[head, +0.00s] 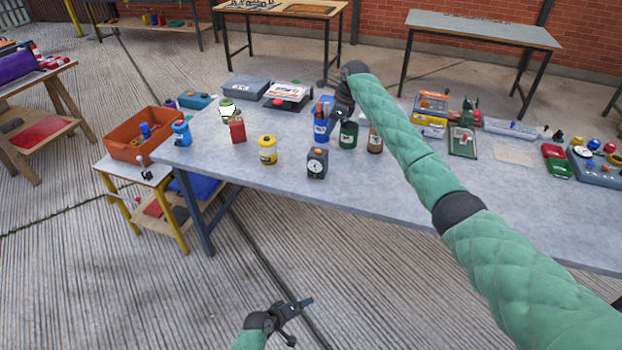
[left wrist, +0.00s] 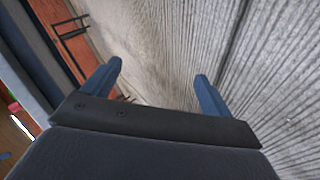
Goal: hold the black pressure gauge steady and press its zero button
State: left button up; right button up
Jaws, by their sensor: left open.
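The black pressure gauge (head: 317,163), a small dark block with a white dial, stands upright near the table's front edge in the head view. I cannot make out its zero button. My right gripper (head: 325,107) is above the table behind the gauge, apart from it in the picture, by a blue can (head: 321,130). Its blue fingers are too small and overlapped to tell whether they are open. My left gripper (head: 298,306) is low in front of the table, over the floor, far from the gauge. In the left wrist view its blue fingers (left wrist: 155,85) are apart and empty.
On the grey table (head: 240,180), a yellow can (head: 268,150), a green can (head: 348,135) and a brown bottle (head: 375,140) stand near the gauge. A red container (head: 237,130) is to the left. The table strip in front of the gauge is clear.

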pick_arm(q)
jog(key=w+d+r+n+t+h, duration=0.25)
jog(key=w+r+n+t, duration=0.2)
jog(key=w+r, duration=1.05)
jog(key=n+t, duration=0.4)
jog(key=n, duration=0.4)
send_near(318, 164)
jog(key=s+d, duration=0.2)
jog(key=s, duration=0.1)
jog(key=w+r+n, duration=0.1)
jog(key=w+n+t, duration=0.1)
jog(key=n, duration=0.1)
jog(key=w+r+n, duration=0.1)
jog(key=shift+w+d+r+n+y, duration=0.2)
jog(key=shift+d+r+n+y, duration=0.1)
jog(key=shift+r+n+y, duration=0.05)
jog(key=w+f+n+y, duration=0.1)
jog(key=n, duration=0.2)
jog(key=w+f+n, duration=0.1)
jog(key=n, duration=0.2)
jog(key=w+f+n+y, duration=0.1)
jog(key=n, duration=0.1)
jog(key=shift+w+f+n+y, duration=0.3)
jog(key=shift+n, duration=0.1)
jog(key=shift+w+f+n+y, duration=0.3)
jog(key=shift+f+n+y, duration=0.15)
jog(key=shift+n, duration=0.35)
jog(key=shift+w+f, duration=0.1)
jog(key=shift+w, duration=0.1)
jog(key=shift+x, duration=3.7)
